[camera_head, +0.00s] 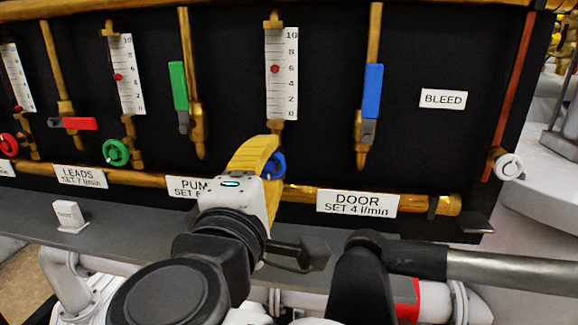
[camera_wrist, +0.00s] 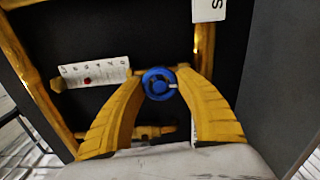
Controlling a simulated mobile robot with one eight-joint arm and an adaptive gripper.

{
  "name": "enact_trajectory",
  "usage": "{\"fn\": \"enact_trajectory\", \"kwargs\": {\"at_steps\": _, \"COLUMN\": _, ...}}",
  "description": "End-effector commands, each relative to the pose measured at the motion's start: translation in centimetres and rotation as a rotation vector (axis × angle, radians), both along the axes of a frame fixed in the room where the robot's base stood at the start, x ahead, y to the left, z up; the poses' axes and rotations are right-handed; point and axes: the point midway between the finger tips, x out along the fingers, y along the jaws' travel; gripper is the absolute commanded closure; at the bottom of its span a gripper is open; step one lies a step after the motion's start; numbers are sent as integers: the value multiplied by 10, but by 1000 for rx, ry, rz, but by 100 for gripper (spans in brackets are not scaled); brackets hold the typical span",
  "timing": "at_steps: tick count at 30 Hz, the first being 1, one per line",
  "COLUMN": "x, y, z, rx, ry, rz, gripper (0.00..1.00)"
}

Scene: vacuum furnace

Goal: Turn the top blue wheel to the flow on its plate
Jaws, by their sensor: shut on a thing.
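The blue wheel (camera_head: 279,166) sits at the foot of a flow tube on the black panel, partly hidden by my fingers in the head view. It shows whole between the fingers in the wrist view (camera_wrist: 153,88). My gripper (camera_head: 266,150) has its yellow fingers shut on the wheel, one on each side. The white flow scale (camera_head: 289,85) above the wheel runs from 0 to 10. Its red ball (camera_head: 275,69) stands at about 6. The white plate (camera_head: 357,204) to the lower right reads "DOOR SET 4 l/min". The blue lever (camera_head: 372,92) points up.
A green wheel (camera_head: 116,152) and a red wheel (camera_head: 9,146) sit to the left under their own scales. A plate (camera_head: 187,188) starting "PUM" is partly hidden by my gripper. A brass pipe (camera_head: 300,195) runs along the panel's bottom. A "BLEED" plate (camera_head: 443,99) is at right.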

Motion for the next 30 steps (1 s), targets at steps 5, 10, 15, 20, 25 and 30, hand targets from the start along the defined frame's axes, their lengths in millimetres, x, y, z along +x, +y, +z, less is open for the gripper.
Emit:
{"fn": "enact_trajectory", "kwargs": {"at_steps": 5, "x": 0, "y": 1, "z": 2, "rx": 162, "ry": -17, "rz": 1, "gripper": 89}}
{"fn": "enact_trajectory", "kwargs": {"at_steps": 10, "x": 0, "y": 1, "z": 3, "rx": 323, "ry": -30, "rz": 2, "gripper": 89}}
{"fn": "enact_trajectory", "kwargs": {"at_steps": 15, "x": 0, "y": 1, "z": 4, "rx": 483, "ry": -43, "rz": 3, "gripper": 89}}
{"fn": "enact_trajectory", "kwargs": {"at_steps": 20, "x": 1, "y": 1, "z": 5, "rx": 630, "ry": -55, "rz": 4, "gripper": 89}}
{"fn": "enact_trajectory", "kwargs": {"at_steps": 25, "x": 1, "y": 1, "z": 5, "rx": 764, "ry": -66, "rz": 5, "gripper": 89}}
{"fn": "enact_trajectory", "kwargs": {"at_steps": 30, "x": 1, "y": 1, "z": 6, "rx": 872, "ry": -75, "rz": 5, "gripper": 89}}
